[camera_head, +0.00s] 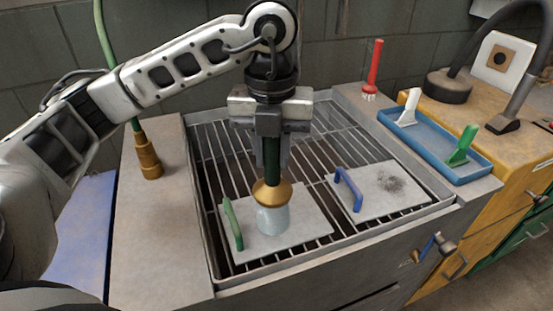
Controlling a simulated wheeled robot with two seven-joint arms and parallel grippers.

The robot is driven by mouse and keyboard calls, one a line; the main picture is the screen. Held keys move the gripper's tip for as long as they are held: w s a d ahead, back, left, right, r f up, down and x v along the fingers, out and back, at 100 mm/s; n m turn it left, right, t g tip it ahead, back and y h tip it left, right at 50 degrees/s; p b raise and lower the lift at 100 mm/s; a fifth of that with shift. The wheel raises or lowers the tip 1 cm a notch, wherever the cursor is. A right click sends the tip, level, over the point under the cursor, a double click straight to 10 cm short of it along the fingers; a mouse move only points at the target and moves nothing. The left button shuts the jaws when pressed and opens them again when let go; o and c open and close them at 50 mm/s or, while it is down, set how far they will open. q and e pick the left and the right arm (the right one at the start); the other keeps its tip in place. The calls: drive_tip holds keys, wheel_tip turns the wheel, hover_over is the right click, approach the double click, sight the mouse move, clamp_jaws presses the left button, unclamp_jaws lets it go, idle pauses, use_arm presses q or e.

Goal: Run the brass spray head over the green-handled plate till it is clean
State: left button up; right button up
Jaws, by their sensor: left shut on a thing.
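My left gripper (270,125) is shut on the dark green grip of the brass spray head (271,194), which points straight down. A pale bluish cone of spray (272,221) comes from its mouth onto the green-handled plate (300,225). That plate lies flat on the rack, with its green handle (232,222) at its left side. I see no dark patch on its bare parts; the spot beneath the spray is partly hidden. My right gripper is not in view.
A blue-handled plate (390,192) with a dark smudge lies right on the sink's bar rack (325,136). A blue tray (440,150) holds a white and a green tool. A red brush (374,72) stands behind. A brass fitting (149,157) with green hose stands left.

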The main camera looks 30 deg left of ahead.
use_arm(q)
drive_tip(key=w+a, duration=0.8)
drive_tip(key=a, duration=0.2)
drive_tip(key=shift+w+a, duration=0.25)
idle(0.3)
idle(0.4)
drive_tip(key=shift+s, duration=0.1)
idle(0.4)
drive_tip(key=shift+s+a, duration=0.85)
drive_tip(key=shift+s, duration=0.15)
